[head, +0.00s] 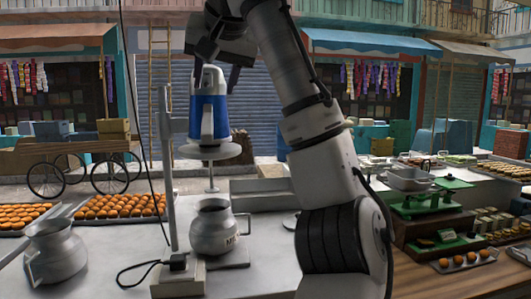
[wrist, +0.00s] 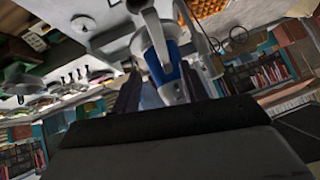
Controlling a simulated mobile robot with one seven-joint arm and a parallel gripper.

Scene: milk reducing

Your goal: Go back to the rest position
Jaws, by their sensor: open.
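My gripper (head: 218,68) is high in the middle of the head view, at the top of a blue and white canister-like device (head: 208,115). Its jaws are open. In the wrist view the dark fingers of my gripper (wrist: 166,88) stand to either side of the blue and white device (wrist: 160,58); I cannot tell whether they touch it. The device is upright above a round pale plate (head: 210,151). A metal milk pot (head: 215,229) stands below it on the counter.
A thin pole stand (head: 168,180) with a cable rises left of the pot. A second metal jug (head: 54,250) stands at the left, near trays of orange sweets (head: 119,206). A green scale (head: 418,203) and goods are at the right. Bare counter (head: 115,250) shows between the jugs.

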